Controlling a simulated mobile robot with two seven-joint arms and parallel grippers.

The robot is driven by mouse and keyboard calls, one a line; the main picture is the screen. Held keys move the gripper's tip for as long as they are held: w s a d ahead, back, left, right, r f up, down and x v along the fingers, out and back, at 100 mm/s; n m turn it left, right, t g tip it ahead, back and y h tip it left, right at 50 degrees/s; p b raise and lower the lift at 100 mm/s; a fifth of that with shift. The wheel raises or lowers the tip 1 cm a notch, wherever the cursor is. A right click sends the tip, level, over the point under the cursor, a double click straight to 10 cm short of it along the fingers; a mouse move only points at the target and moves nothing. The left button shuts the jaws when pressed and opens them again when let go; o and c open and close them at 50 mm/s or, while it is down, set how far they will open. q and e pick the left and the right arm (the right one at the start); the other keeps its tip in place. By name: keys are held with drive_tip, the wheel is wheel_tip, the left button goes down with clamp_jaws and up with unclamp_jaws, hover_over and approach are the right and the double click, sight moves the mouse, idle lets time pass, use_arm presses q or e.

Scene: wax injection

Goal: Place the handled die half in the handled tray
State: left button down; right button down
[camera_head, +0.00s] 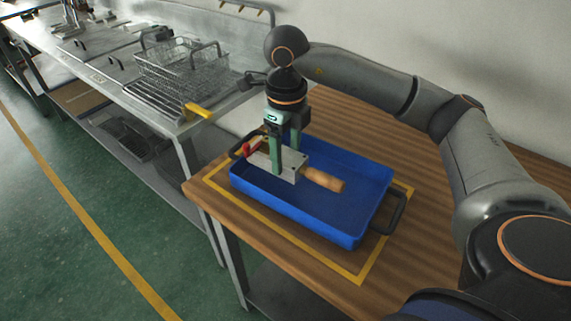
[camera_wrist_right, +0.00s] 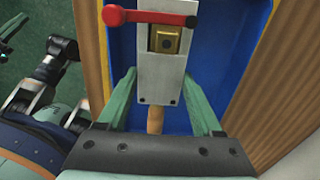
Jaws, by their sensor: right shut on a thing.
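The handled die half is a grey metal block (camera_head: 289,173) with a wooden handle (camera_head: 323,180), a red-knobbed lever and a brass insert (camera_wrist_right: 165,40). The blue handled tray (camera_head: 345,234) lies on the wooden table, with a dark handle at each end. My right gripper (camera_head: 288,167) points down over the left part of the tray, its green fingers shut on the sides of the block. The die half is within the tray's outline, its handle pointing right. I cannot tell whether it touches the tray floor.
A yellow outline (camera_head: 362,270) on the wooden table surrounds the tray. A metal bench (camera_head: 117,80) to the left carries wire baskets (camera_head: 190,68) and a yellow-handled item (camera_head: 198,110). A wall stands behind. The tray's right part is clear.

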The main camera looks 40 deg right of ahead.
sight(285, 165)
drive_tip(key=shift+w+d+f, duration=0.1)
drive_tip(key=shift+w+f, duration=0.15)
drive_tip(key=shift+w, duration=0.05)
drive_tip(key=shift+w+d+f, duration=0.1)
drive_tip(key=shift+w+f, duration=0.05)
drive_tip(key=shift+f, duration=0.8)
drive_tip(key=shift+w+d+f, duration=0.1)
drive_tip(key=shift+f, duration=0.8)
drive_tip(key=shift+f, duration=0.15)
drive_tip(key=shift+c, duration=0.2)
unclamp_jaws()
wheel_tip(285, 165, up, 12)
drive_tip(key=shift+r+p, duration=0.1)
drive_tip(key=shift+p, duration=0.45)
